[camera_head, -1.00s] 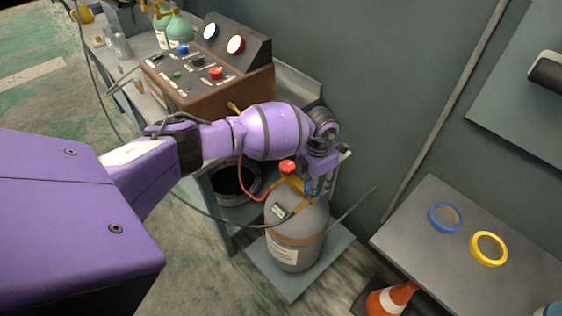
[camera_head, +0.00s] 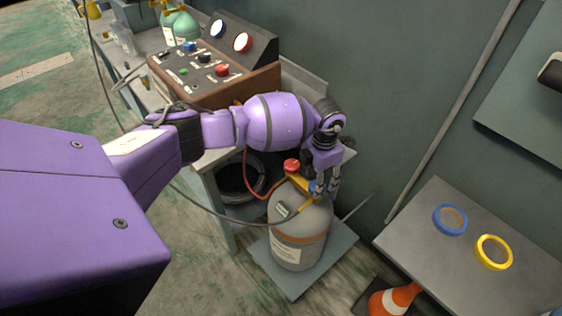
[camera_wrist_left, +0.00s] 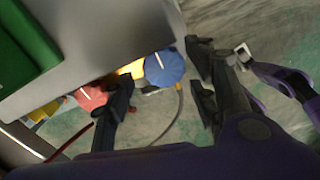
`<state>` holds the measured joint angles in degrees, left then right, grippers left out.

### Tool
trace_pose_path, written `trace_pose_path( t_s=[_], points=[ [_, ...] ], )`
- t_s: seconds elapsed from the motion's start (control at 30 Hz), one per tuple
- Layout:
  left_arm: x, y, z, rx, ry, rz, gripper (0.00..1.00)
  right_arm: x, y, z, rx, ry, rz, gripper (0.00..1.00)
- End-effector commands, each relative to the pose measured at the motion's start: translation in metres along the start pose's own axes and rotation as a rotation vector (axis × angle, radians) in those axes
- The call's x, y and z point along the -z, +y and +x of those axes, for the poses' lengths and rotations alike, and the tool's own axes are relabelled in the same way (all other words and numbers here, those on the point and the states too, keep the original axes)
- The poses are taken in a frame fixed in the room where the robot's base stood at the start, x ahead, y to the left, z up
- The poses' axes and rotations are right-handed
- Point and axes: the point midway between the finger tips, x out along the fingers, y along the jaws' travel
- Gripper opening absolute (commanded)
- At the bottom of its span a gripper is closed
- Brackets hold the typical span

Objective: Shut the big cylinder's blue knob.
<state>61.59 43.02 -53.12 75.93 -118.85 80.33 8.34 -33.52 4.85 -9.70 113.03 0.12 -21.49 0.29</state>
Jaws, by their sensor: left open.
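The big grey cylinder (camera_head: 298,238) stands upright on a low platform in the head view, with a red knob (camera_head: 292,165) and a yellow fitting on top. Its blue knob (camera_head: 314,187) shows only in part beside my left gripper (camera_head: 328,190), which points down at the cylinder's top. In the left wrist view the blue knob (camera_wrist_left: 164,68) appears between the spread fingers of my left gripper (camera_wrist_left: 163,98), toward their tips. I cannot tell whether a finger touches it. The red knob (camera_wrist_left: 88,96) is partly behind the left finger.
A hose (camera_head: 250,219) runs to the cylinder's top. A control box (camera_head: 215,75) sits on the bench behind. At right stands a grey table (camera_head: 420,235) with blue and yellow rings, with a traffic cone (camera_head: 393,298) beside it. The wall is close behind the cylinder.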

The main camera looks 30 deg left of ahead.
Motion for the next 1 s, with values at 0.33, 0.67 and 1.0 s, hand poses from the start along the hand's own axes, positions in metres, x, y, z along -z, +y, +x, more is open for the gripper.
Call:
trace_pose_path(
  t_s=[0.33,0.67,1.0],
  points=[
    [-0.002,0.002,-0.076,-0.006,-0.006,0.002,0.52,0.001,0.000,0.000,-0.001,0.001,0.001,0.24],
    [-0.001,0.002,-0.101,-0.004,-0.002,0.000,0.52,0.001,0.000,0.000,-0.002,0.001,0.002,0.24],
    [0.000,0.002,-0.100,-0.004,-0.002,0.000,0.52,0.001,0.001,0.000,-0.002,0.002,0.002,0.24]
  ],
)
